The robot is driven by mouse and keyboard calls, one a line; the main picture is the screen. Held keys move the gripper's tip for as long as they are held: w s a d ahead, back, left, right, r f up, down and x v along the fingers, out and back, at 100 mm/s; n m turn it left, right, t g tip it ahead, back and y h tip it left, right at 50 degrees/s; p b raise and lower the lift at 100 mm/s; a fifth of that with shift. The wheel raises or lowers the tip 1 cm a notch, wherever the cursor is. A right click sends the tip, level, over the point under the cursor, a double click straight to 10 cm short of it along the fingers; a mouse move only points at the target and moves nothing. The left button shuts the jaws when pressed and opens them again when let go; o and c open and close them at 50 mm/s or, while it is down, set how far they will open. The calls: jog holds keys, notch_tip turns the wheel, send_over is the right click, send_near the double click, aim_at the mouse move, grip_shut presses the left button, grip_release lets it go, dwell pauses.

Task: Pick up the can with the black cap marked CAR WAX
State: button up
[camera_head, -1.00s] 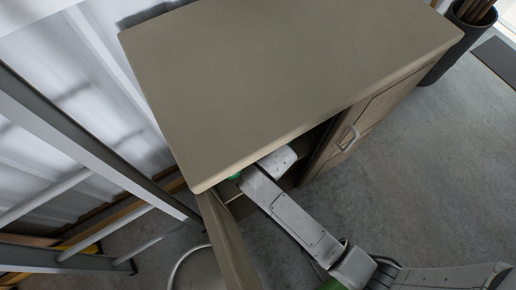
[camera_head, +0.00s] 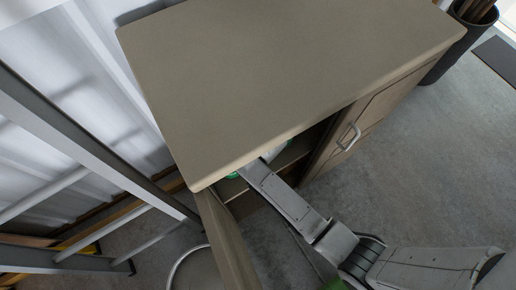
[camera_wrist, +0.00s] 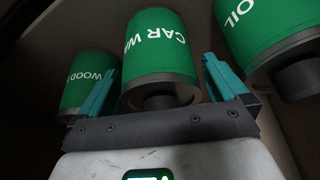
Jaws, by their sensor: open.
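The CAR WAX can (camera_wrist: 158,45) is green with white lettering and a dark cap (camera_wrist: 160,97), and stands out in the middle of the wrist view. My gripper (camera_wrist: 161,68) is open, with one teal finger on each side of the can. I cannot tell whether the fingers touch it. In the head view my arm reaches into the open cabinet under its top, and the gripper is hidden there. A bit of green (camera_head: 233,176) shows beside the arm, but I cannot tell which can it is.
In the wrist view a green WOOD can (camera_wrist: 88,82) stands close on the left and a green OIL can (camera_wrist: 265,30) close on the right. The cabinet top (camera_head: 280,70) overhangs my arm. An open door (camera_head: 226,235) is left of it; a ladder (camera_head: 85,130) stands further left.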

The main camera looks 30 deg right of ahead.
jog(key=c, duration=1.1)
jog(key=shift+c, duration=0.4)
jog(key=shift+r, duration=0.15)
